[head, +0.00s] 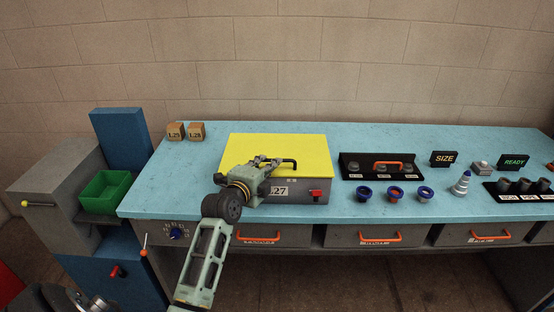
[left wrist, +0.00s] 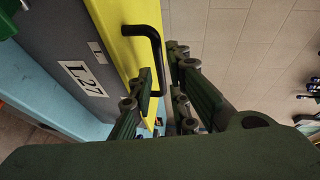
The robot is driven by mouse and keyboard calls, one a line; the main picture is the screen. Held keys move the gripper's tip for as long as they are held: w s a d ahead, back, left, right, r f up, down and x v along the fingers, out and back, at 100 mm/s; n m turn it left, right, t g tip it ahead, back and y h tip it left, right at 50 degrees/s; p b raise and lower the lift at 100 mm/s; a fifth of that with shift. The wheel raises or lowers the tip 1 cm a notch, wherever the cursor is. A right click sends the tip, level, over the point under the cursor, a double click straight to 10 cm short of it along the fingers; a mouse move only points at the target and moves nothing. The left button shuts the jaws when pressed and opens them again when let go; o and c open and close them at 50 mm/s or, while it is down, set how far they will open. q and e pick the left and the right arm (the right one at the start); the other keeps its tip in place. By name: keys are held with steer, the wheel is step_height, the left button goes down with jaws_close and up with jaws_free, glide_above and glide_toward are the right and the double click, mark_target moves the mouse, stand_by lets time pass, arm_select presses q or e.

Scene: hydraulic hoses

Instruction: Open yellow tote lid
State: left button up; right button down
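The tote (head: 300,190) is a grey box with an "L27" label and a flat yellow lid (head: 300,145), lying closed on the bench. A black bar handle (head: 290,161) stands on the lid; it also shows in the left wrist view (left wrist: 157,50). A red latch (head: 316,194) sits on the tote's front right. My left gripper (head: 270,160) is over the front of the lid at the handle. In the left wrist view its fingers (left wrist: 160,75) are apart, on either side of the handle bar, with a gap visible on the right. My right gripper is not in view.
A black rack (head: 378,166) and several blue-rimmed fittings (head: 395,193) stand close on the right. A green bin (head: 105,192) is at the far left.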

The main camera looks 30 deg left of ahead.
arm_select(q)
steer(key=shift+p+x, duration=0.4)
steer(key=shift+x, duration=2.1)
steer(key=shift+f, duration=0.1)
steer(key=shift+s, duration=0.1)
jaws_close()
